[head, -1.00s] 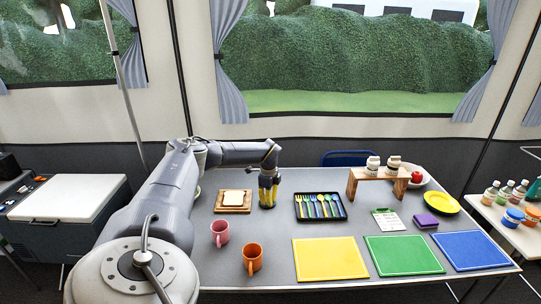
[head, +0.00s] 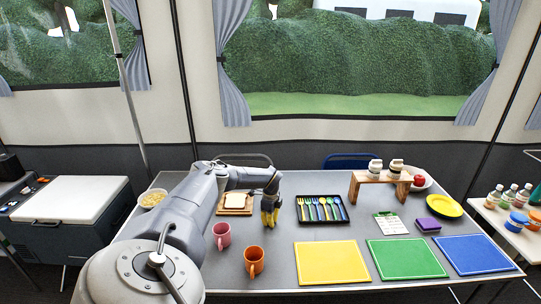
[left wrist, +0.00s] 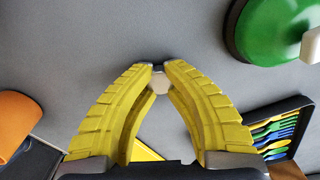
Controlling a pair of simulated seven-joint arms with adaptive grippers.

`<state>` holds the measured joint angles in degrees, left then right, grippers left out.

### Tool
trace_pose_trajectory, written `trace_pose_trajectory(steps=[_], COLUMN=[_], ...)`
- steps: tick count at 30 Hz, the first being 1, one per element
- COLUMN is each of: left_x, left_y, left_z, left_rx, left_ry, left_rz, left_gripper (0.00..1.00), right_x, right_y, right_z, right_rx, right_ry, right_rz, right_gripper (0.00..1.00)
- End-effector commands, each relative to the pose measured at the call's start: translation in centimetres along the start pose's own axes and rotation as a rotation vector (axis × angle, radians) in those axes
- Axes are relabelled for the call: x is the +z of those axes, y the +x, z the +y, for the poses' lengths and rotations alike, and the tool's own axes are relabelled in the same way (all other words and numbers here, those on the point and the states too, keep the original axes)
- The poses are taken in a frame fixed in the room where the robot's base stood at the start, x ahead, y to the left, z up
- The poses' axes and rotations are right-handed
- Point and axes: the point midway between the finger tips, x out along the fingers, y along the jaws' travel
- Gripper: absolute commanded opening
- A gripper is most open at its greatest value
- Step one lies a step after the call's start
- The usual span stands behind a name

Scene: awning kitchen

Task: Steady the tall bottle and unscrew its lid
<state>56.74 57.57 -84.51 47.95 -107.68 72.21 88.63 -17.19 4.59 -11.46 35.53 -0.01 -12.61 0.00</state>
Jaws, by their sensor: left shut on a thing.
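My left gripper (head: 270,222) has yellow fingers and points down over the table, between the bread board and the cutlery tray. In the left wrist view its fingertips (left wrist: 160,68) come together at a small pale thing (left wrist: 160,83), mostly hidden by the fingers. I cannot tell whether this is part of the tall bottle; no tall bottle or its lid shows clearly on the table. A green round thing (left wrist: 272,28) with a pale part lies at the upper right of the left wrist view, apart from the fingers. My right gripper is not in view.
The bread board (head: 222,210) is left of the gripper, the cutlery tray (head: 302,216) right. A pink mug (head: 221,238) and an orange mug (head: 254,266) stand nearer. A wooden riser (head: 366,178) stands farther right. Small bottles (head: 510,197) stand on a side table. Grey table shows between items.

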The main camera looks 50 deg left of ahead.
Motion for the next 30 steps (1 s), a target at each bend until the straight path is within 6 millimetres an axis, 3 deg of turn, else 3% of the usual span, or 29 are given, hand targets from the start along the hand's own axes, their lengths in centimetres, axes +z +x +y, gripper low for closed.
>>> trace_pose_trajectory(steps=[13, 14, 19, 30], left_x=[-0.06, -0.06, -0.05, 0.01], left_y=[0.44, 0.42, 0.41, -0.14], left_z=[-0.01, -0.03, -0.02, -0.01], left_rx=[0.0, 0.0, 0.0, 0.0], left_ry=[0.0, 0.001, 0.001, 0.0], left_rz=[0.001, 0.001, 0.001, 0.001], left_gripper=[0.0, 0.13, 0.31, 0.31], right_x=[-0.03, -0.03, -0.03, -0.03], right_y=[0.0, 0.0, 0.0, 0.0], right_z=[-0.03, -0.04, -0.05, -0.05], right_rx=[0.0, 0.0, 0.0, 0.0], right_ry=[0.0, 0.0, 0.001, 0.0], right_rz=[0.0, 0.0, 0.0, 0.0], right_gripper=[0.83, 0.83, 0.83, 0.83])
